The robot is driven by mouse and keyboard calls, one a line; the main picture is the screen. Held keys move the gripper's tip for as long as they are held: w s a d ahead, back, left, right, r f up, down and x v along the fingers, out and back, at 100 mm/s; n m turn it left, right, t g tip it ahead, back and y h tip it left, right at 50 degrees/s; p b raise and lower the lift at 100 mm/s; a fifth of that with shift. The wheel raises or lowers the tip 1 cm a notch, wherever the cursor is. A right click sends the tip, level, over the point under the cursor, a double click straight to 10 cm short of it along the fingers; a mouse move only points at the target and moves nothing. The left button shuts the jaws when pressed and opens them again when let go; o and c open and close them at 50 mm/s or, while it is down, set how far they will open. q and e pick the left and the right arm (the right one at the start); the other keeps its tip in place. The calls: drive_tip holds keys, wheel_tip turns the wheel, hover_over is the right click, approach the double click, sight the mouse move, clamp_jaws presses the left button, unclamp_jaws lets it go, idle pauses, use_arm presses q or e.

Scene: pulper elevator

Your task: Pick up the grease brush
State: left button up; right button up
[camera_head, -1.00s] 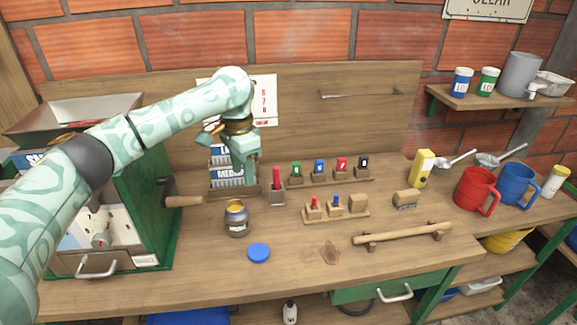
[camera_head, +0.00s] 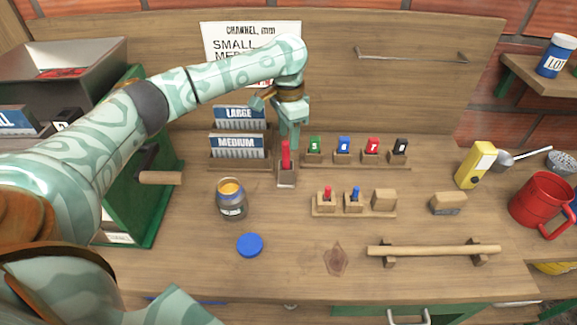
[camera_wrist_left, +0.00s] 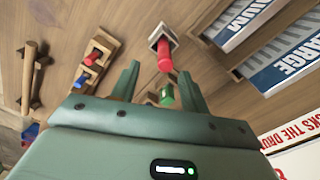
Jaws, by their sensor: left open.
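The grease brush seems to be the red-handled tool (camera_head: 286,155) standing upright in a small wooden holder (camera_head: 286,178) on the bench. Its bristles are hidden in the holder. In the left wrist view the red handle (camera_wrist_left: 166,58) points toward the camera, just beyond the fingertips. My left gripper (camera_head: 291,132) is open and empty, pointing down just above and behind the handle. Its two fingers show in the left wrist view (camera_wrist_left: 158,80), apart and not around the red handle. My right gripper is not in view.
An open jar (camera_head: 232,204) and a blue lid (camera_head: 250,245) lie in front. Channel plates (camera_head: 236,147) stand left of the holder. A row of coloured tags (camera_head: 343,148) is to the right. A wooden bar (camera_head: 433,250) lies at front right. A green machine (camera_head: 150,200) is at left.

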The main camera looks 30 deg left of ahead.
sight(286, 152)
use_arm(q)
drive_tip(key=shift+f, duration=0.95)
drive_tip(key=f+b, duration=0.2)
drive_tip(key=f, duration=0.1)
drive_tip(key=f+b, duration=0.1)
drive_tip(key=f, duration=0.1)
drive_tip(key=shift+w+a+f+b, duration=0.1)
drive_tip(key=shift+a+f+b, duration=0.1)
drive_tip(key=shift+a+b, duration=0.2)
drive_tip(key=shift+r, duration=0.15)
drive_tip(key=shift+c, duration=0.9)
clamp_jaws()
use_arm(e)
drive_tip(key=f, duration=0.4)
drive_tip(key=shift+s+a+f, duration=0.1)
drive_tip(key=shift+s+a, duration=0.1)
